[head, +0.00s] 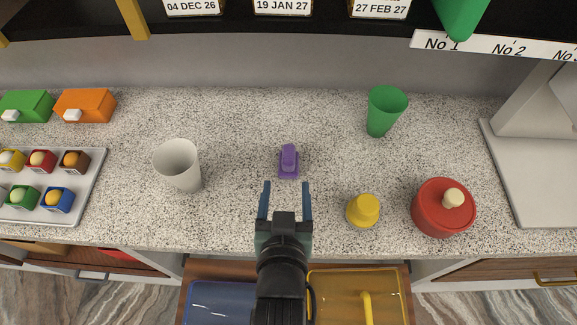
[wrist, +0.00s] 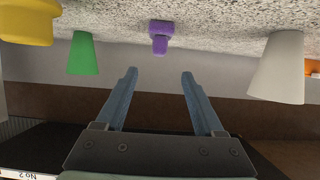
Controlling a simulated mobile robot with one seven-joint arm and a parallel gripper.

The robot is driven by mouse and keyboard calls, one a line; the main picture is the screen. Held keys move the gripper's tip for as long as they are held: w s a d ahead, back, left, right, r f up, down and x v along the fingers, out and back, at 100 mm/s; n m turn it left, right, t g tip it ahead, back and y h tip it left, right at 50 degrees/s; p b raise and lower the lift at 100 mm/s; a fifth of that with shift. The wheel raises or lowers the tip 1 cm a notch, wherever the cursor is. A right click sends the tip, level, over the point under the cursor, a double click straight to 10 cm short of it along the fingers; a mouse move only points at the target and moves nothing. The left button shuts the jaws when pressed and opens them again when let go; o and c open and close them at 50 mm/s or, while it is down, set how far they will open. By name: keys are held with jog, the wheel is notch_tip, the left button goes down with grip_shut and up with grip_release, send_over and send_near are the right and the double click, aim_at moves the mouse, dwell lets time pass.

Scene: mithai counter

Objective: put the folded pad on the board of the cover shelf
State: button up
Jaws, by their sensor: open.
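A small purple object (head: 289,162) lies on the speckled counter just beyond my gripper. It has a flat base with a narrower raised part, and may be the folded pad; I cannot tell for sure. It also shows in the wrist view (wrist: 160,38), at the top middle. My gripper (head: 286,186) is open and empty, its fingers pointing toward the purple object but apart from it. In the wrist view my gripper (wrist: 159,73) shows nothing between its fingers. A dark shelf (head: 320,32) with date cards crosses the top; whether it is the cover shelf is unclear.
A white cup (head: 178,166) stands left, a green cup (head: 385,112) back right. A yellow lidded piece (head: 363,211) and red lidded pot (head: 443,209) stand right. A sweets tray (head: 88,200) is far left. A green piece (head: 462,16) hangs at the numbered strip (head: 480,45). Below are open bins.

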aim_at(288, 156)
jog(key=p+x, duration=0.1)
jog(key=x, duration=1.1)
jog(key=shift+w, duration=0.15)
jog(key=shift+c, duration=0.3)
grip_shut()
